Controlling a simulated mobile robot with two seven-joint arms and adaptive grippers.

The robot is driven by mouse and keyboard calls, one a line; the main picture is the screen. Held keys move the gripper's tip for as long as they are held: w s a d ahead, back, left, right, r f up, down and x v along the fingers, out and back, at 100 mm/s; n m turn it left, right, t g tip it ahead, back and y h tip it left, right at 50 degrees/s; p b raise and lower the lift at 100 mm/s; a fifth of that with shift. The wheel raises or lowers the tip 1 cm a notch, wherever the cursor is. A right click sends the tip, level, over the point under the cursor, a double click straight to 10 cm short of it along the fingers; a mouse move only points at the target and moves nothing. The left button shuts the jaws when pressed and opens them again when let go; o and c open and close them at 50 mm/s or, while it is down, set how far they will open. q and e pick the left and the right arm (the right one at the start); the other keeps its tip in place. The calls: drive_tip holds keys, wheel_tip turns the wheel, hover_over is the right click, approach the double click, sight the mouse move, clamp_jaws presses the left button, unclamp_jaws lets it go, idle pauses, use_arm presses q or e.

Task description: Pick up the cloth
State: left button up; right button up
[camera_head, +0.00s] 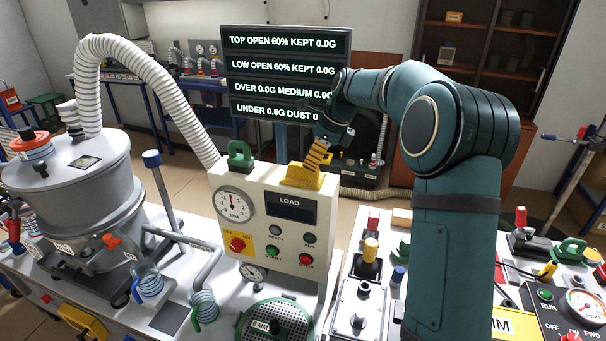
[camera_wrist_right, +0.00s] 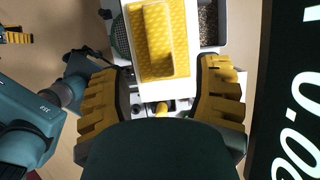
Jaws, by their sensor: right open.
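The cloth (camera_head: 302,177) is yellow and lies on top of the white load box. In the right wrist view the cloth (camera_wrist_right: 182,52) shows a waffle texture and a raised fold along its middle. My right gripper (camera_head: 317,156) is over the box, with a ribbed yellow finger close above the cloth in the head view. In the right wrist view my right gripper (camera_wrist_right: 163,98) has its two yellow fingers wide apart, with nothing held between them. I cannot tell whether a finger touches the cloth.
The load box (camera_head: 265,230) carries a gauge, buttons and a green clamp (camera_head: 240,156) beside the cloth. A dark readout screen (camera_head: 284,75) stands close behind my right gripper. A grey drum (camera_head: 75,185) with a ribbed white hose (camera_head: 150,60) is at the left.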

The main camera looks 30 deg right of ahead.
sight(303, 169)
drive_tip(key=shift+w+a, duration=0.3)
drive_tip(key=shift+w, duration=0.15)
drive_tip(key=shift+x, duration=2.55)
drive_tip(key=shift+a, duration=0.15)
clamp_jaws()
